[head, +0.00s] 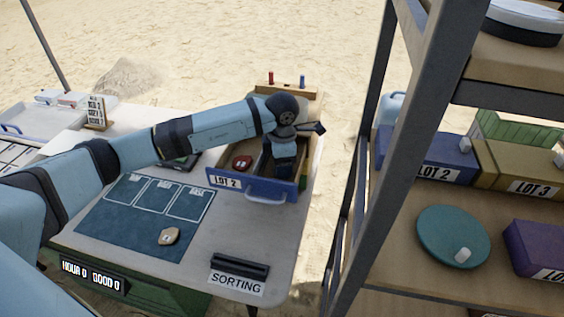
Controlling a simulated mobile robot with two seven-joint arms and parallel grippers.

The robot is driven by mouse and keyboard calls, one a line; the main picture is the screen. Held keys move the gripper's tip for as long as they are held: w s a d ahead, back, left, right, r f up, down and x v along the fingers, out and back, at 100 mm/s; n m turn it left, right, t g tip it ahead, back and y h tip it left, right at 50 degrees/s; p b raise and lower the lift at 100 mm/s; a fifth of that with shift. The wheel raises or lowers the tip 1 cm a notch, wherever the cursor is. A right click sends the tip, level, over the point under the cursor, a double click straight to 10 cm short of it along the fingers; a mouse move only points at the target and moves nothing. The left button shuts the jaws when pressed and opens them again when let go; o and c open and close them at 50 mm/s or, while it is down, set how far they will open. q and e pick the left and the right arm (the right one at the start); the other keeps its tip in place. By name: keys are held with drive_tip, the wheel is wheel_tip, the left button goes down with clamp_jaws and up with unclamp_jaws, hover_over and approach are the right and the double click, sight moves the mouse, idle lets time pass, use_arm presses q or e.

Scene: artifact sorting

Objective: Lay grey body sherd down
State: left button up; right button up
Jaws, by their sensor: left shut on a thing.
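My left gripper (283,172) reaches down into the wooden LOT 2 box (229,182) on the table. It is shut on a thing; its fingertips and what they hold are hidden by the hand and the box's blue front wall. No grey body sherd shows clearly. A dark blue sorting mat (120,226) with several white-outlined, labelled fields lies left of the box. A tan sherd (169,237) lies on the mat below the outlined fields. My right gripper is not in view.
A red piece (242,163) lies in the box's left part. A black holder with a SORTING sign (238,270) stands at the table's front edge. A small sign (96,112) stands at the back left. A shelf (405,232) with lot boxes and a teal disc (453,236) rises at right.

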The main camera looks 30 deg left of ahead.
use_arm(q)
drive_tip(key=o, duration=1)
